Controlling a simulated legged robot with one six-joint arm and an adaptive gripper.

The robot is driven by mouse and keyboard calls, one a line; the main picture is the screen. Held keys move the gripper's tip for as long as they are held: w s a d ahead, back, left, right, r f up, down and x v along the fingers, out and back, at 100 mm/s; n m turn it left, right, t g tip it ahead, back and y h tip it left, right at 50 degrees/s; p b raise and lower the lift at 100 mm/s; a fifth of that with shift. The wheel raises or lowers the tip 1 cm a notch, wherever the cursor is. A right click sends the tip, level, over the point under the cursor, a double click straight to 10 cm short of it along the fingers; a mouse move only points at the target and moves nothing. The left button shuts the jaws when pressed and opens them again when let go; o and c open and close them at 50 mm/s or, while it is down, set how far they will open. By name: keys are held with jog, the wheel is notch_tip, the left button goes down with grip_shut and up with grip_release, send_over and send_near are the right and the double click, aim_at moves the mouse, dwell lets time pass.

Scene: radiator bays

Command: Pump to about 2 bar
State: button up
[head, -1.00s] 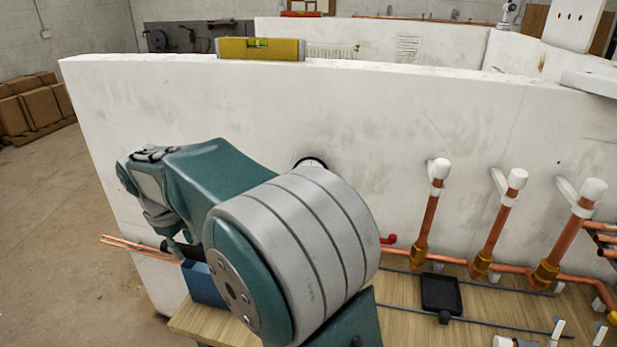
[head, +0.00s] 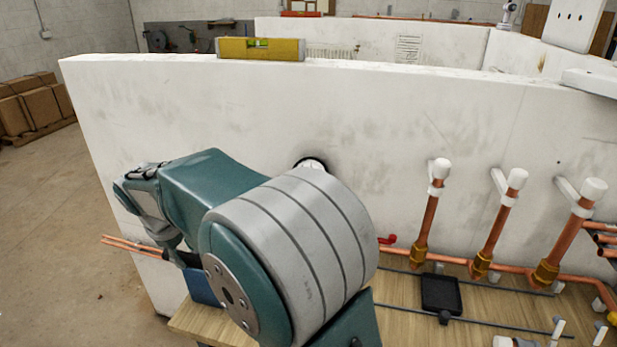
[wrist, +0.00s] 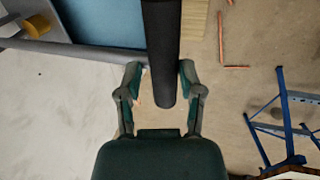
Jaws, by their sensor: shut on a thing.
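A black pump handle (wrist: 164,50) runs down between the fingertips of my gripper (wrist: 161,82) in the wrist view. The gripper is shut on this handle. The blue pump body (wrist: 100,20) shows at the top left of the wrist view. In the head view a blue part (head: 203,288) of it shows below my wrist, mostly hidden by my arm. A round gauge with a black rim (head: 311,163) sits at the wall just above my arm. Its lower part is hidden and no reading can be made out.
A white wall panel (head: 400,120) stands behind my arm, with a yellow spirit level (head: 261,49) on top. Copper pipes with white caps (head: 490,230) and a black tray (head: 441,293) are at right. A blue trestle (wrist: 284,120) stands right in the wrist view.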

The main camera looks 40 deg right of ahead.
jog(key=shift+d+f+h, duration=0.2)
jog(key=shift+f+h, duration=0.1)
jog(key=shift+f, duration=0.75)
jog(key=shift+o, duration=0.2)
jog(key=shift+y, duration=0.5)
jog(key=r, duration=0.4)
jog(key=shift+w+d+r, duration=0.2)
jog(key=shift+w+d, duration=0.05)
jog(key=shift+r+g, duration=0.3)
jog(key=shift+r, duration=0.1)
jog(key=shift+c, duration=0.3)
jog(key=shift+o, duration=0.2)
jog(key=shift+g+y, duration=0.5)
jog(key=shift+y, duration=0.3)
jog(key=r, duration=0.3)
jog(key=d+r, duration=0.1)
jog(key=shift+w+d+r, duration=0.1)
jog(key=shift+w+r, duration=0.05)
jog(key=shift+w, duration=0.25)
jog(key=shift+r, duration=0.3)
jog(key=shift+c, duration=0.5)
